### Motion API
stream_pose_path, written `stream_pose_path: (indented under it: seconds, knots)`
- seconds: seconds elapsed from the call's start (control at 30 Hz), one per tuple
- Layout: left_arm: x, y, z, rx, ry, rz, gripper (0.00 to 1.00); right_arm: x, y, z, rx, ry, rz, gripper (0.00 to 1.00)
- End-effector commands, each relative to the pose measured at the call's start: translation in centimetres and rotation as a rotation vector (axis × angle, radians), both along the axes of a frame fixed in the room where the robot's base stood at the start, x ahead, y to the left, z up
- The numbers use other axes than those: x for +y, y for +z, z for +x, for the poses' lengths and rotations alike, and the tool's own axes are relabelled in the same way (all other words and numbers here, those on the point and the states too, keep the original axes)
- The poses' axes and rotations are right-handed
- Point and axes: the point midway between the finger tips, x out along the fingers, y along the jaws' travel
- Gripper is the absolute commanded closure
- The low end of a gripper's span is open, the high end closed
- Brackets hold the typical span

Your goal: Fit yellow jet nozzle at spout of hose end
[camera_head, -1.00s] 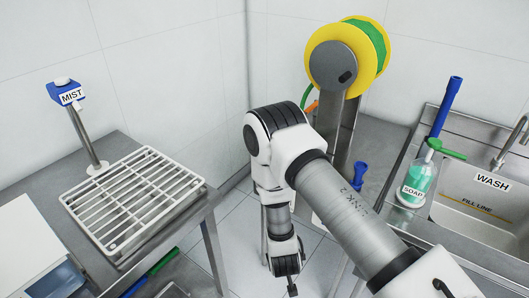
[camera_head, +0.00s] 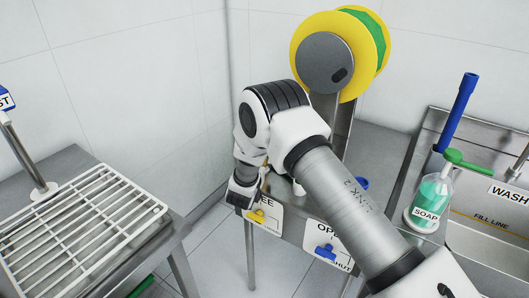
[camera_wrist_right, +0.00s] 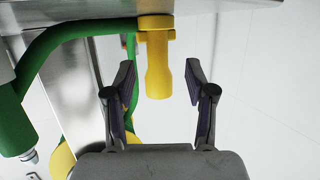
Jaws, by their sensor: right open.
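In the right wrist view, a yellow nozzle-shaped piece (camera_wrist_right: 158,70) stands out from the edge of a metal surface, between and beyond the fingertips of my right gripper (camera_wrist_right: 160,80). The gripper is open, with a finger on each side and clear gaps to the piece. A green hose (camera_wrist_right: 50,50) curves beside it, and a green fitting with a metal tip (camera_wrist_right: 24,150) shows at left. In the head view, my right wrist reaches down beside the counter, and its fingertips cannot be made out. My left gripper is out of view.
A yellow hose reel (camera_head: 300,50) stands behind my arm. A soap bottle (camera_head: 428,200) and sink (camera_head: 480,255) are at right. A white rack (camera_head: 75,225) lies on the left table, with floor between.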

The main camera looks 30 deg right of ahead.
Motion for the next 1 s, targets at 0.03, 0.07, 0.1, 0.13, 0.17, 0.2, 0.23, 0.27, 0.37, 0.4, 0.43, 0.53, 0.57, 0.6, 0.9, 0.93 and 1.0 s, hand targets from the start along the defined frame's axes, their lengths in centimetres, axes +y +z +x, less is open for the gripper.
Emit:
stream_pose_path:
  seconds: [0.03,0.07,0.1,0.13,0.17,0.2,0.23,0.27,0.37,0.4,0.43,0.53,0.57,0.6,0.9,0.93,1.0]
  knots:
    - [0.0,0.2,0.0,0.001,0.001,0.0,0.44,-0.6,-0.2,0.4,0.0,-0.002,0.002,0.45]
    - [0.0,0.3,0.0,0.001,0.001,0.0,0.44,-0.8,-0.3,0.6,0.0,-0.002,0.0,0.45]
    - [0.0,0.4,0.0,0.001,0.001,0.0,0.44,-1.2,-0.5,1.0,0.001,-0.001,0.001,0.45]
    - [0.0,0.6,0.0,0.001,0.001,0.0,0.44,-1.5,-0.6,1.2,0.001,-0.002,0.0,0.45]
    - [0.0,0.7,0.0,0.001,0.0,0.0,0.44,-1.9,-0.8,1.5,0.001,-0.002,0.0,0.45]
    - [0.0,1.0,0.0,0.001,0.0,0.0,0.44,-2.4,-1.1,2.0,0.001,-0.002,0.0,0.45]
    - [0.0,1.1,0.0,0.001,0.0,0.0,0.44,-2.8,-1.3,2.3,0.001,-0.002,0.0,0.45]
    - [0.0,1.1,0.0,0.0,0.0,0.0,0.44,-3.2,-1.6,2.7,0.001,-0.003,0.0,0.45]
    - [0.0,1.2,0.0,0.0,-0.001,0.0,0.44,-4.0,-2.0,3.7,0.001,-0.001,0.001,0.45]
    - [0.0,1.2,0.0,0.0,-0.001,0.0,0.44,-4.2,-2.2,3.8,0.002,0.001,-0.001,0.45]
    - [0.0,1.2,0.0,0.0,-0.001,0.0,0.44,-4.2,-2.2,3.9,0.002,0.001,-0.001,0.45]
    - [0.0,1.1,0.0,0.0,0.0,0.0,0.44,-4.2,-2.2,3.9,0.002,0.001,-0.001,0.45]
    - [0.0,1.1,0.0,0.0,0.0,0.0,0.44,-4.2,-2.2,3.9,0.002,0.001,-0.001,0.45]
    - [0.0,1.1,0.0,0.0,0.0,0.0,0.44,-4.2,-2.2,3.9,0.002,0.001,-0.001,0.48]
    - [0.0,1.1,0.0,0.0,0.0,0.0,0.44,-4.2,-2.2,3.8,0.003,0.001,0.0,1.0]
    - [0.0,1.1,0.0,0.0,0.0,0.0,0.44,-4.2,-2.2,3.8,0.003,0.001,0.0,1.0]
    - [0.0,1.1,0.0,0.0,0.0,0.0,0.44,-4.2,-2.2,3.8,0.003,0.001,0.0,1.0]
